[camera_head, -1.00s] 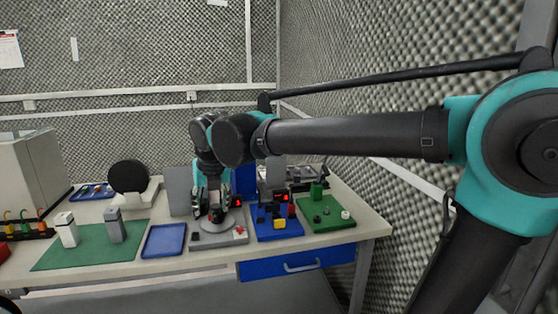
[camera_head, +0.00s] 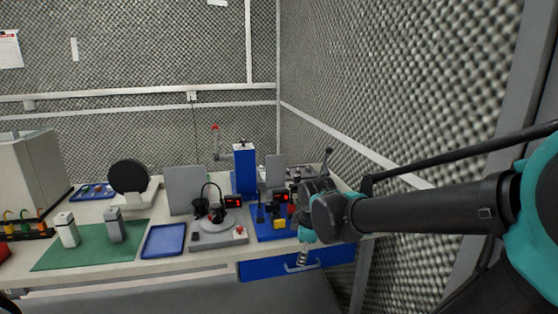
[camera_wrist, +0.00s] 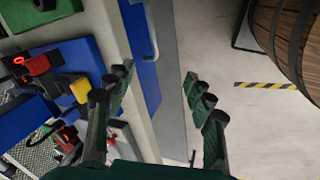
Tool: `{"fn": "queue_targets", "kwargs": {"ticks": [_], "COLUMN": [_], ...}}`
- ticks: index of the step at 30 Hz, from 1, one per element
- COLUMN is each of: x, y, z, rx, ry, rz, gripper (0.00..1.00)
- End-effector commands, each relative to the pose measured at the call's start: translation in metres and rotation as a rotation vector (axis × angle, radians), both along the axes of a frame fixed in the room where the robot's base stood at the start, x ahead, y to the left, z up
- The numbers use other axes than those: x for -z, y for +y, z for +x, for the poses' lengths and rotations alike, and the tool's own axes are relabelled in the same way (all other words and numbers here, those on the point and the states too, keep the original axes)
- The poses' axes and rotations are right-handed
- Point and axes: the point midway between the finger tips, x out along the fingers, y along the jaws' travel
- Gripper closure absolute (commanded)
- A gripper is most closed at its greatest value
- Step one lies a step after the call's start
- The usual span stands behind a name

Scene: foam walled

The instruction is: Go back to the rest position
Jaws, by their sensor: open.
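My arm reaches in from the right in the head view, and my gripper (camera_head: 303,258) hangs at its end in front of the blue drawer (camera_head: 296,264) at the table's right front. In the wrist view my gripper (camera_wrist: 155,100) shows its two dark green fingers spread apart with nothing between them. Beyond the fingers are the table's front edge, the blue drawer (camera_wrist: 143,62) and the floor.
The table (camera_head: 130,262) carries a blue tray (camera_head: 164,241), a green mat (camera_head: 88,250) with two small upright things, and a grey device (camera_head: 219,230). In the wrist view a wooden barrel (camera_wrist: 290,40) stands on the floor. A foam wall (camera_head: 400,90) rises at the right.

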Motion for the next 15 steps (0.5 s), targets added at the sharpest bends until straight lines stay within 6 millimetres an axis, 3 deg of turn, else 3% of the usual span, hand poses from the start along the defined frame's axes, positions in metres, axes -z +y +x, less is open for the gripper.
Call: {"fn": "queue_targets", "kwargs": {"ticks": [1,6,12,15], "x": [0.012,0.048,0.080,0.089], "y": [-0.019,-0.069,-0.106,-0.115], "z": [-0.008,-0.038,-0.074,-0.086], "rx": [0.140,0.636,1.107,1.246], "ry": [0.009,0.032,0.043,0.044], "rz": [0.043,0.207,0.371,0.421], "gripper": [0.46,0.46,0.46,0.46]}}
